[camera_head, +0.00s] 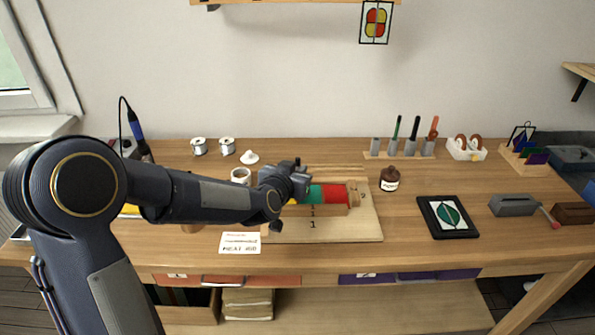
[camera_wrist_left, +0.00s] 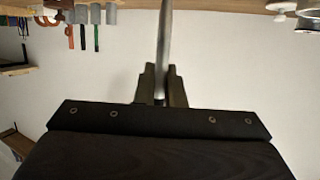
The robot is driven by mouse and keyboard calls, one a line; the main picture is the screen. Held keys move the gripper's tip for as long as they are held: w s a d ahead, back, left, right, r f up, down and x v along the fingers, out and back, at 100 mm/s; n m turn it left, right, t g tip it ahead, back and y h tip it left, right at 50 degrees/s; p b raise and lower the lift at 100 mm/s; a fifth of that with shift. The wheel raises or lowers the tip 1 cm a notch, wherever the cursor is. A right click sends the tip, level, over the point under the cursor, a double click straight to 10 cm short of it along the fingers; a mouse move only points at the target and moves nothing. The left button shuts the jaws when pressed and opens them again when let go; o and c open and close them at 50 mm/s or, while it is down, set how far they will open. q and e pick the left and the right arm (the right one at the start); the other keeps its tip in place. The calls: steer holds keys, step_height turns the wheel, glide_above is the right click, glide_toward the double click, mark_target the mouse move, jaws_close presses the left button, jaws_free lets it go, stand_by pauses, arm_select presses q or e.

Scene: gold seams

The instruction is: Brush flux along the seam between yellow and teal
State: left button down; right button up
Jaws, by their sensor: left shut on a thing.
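The glass strip lies on a pale wooden board (camera_head: 350,225) marked 1 and 2. A teal-green piece (camera_head: 316,194) and a red piece (camera_head: 335,193) show; only a sliver of the yellow piece (camera_head: 292,201) shows beside my gripper. The yellow-teal seam is mostly hidden. My left gripper (camera_head: 287,182) is above the left end of the strip. In the left wrist view its fingers (camera_wrist_left: 161,88) are shut on a slim grey rod (camera_wrist_left: 165,35), which could be the brush handle. A brown flux bottle (camera_head: 390,179) stands right of the board. My right gripper is not in view.
Two solder spools (camera_head: 199,147), a white tub (camera_head: 240,175) and a soldering iron (camera_head: 137,130) stand behind or left of my arm. A tool rack (camera_head: 400,153) is at the back. A framed glass piece (camera_head: 448,217) lies right; the table between it and the board is clear.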

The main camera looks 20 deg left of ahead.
arm_select(q)
steer(key=shift+w+a+b, duration=0.1)
steer(key=shift+w+a, duration=0.15)
steer(key=shift+w, duration=0.65)
steer(key=shift+w+a+b, duration=0.15)
steer(key=shift+w+a, duration=0.15)
steer(key=shift+w, duration=0.55)
steer(key=shift+w+a+b, duration=0.1)
steer(key=shift+w+a, duration=0.15)
steer(key=shift+w, duration=0.65)
steer(key=shift+f+b, duration=0.3)
steer(key=shift+b, duration=0.25)
steer(key=shift+s+d, duration=0.3)
steer(key=shift+s, duration=0.65)
steer(key=shift+s+d, duration=0.25)
steer(key=shift+s, duration=0.65)
stand_by(0.6)
steer(key=shift+s+d, duration=0.2)
steer(key=shift+s, duration=0.4)
steer(key=shift+s+d, duration=0.15)
steer(key=shift+s, duration=0.45)
stand_by(0.3)
steer(key=shift+r, duration=0.15)
steer(key=shift+r+p, duration=2.65)
steer(key=shift+r, duration=0.3)
